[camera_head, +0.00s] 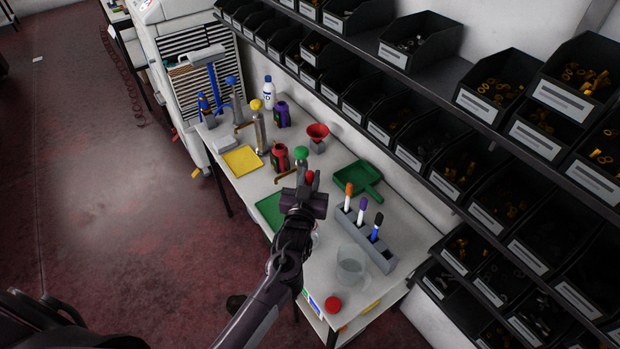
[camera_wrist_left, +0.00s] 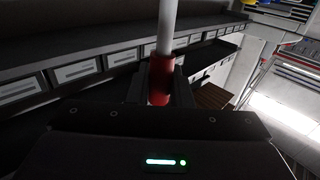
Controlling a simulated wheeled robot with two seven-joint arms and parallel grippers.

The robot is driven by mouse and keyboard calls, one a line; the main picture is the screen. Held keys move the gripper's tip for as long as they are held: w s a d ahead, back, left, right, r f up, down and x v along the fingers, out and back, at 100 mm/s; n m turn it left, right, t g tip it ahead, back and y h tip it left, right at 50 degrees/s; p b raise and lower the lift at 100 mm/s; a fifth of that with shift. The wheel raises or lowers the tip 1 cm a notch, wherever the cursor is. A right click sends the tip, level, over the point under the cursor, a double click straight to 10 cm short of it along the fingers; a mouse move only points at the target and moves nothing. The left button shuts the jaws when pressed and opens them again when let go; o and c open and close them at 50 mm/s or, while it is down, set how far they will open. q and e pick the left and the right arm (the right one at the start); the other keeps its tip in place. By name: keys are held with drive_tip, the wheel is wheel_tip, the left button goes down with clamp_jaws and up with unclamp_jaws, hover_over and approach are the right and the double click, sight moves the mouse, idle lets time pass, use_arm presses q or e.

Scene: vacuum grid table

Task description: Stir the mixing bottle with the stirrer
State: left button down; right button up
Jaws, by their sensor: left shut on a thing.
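My left gripper (camera_head: 307,186) is over the middle of the table, shut on a slim tool, seemingly the stirrer. Its red part (camera_wrist_left: 161,80) is between the fingers in the left wrist view, with a white rod (camera_wrist_left: 167,28) running on from it. In the head view only a bit of red (camera_head: 310,176) shows at the fingertips. A clear jug (camera_head: 352,268) stands on the table to the lower right of the gripper. Another clear vessel (camera_head: 316,241) is mostly hidden by my arm. I cannot tell which one is the mixing bottle. My right gripper is not in view.
Shelves of bins (camera_head: 420,150) overhang the table's back.

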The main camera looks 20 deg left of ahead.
sight(310, 172)
use_arm(q)
drive_tip(key=shift+r, duration=0.1)
idle(0.4)
drive_tip(key=shift+r, duration=1.95)
drive_tip(key=shift+f, duration=0.1)
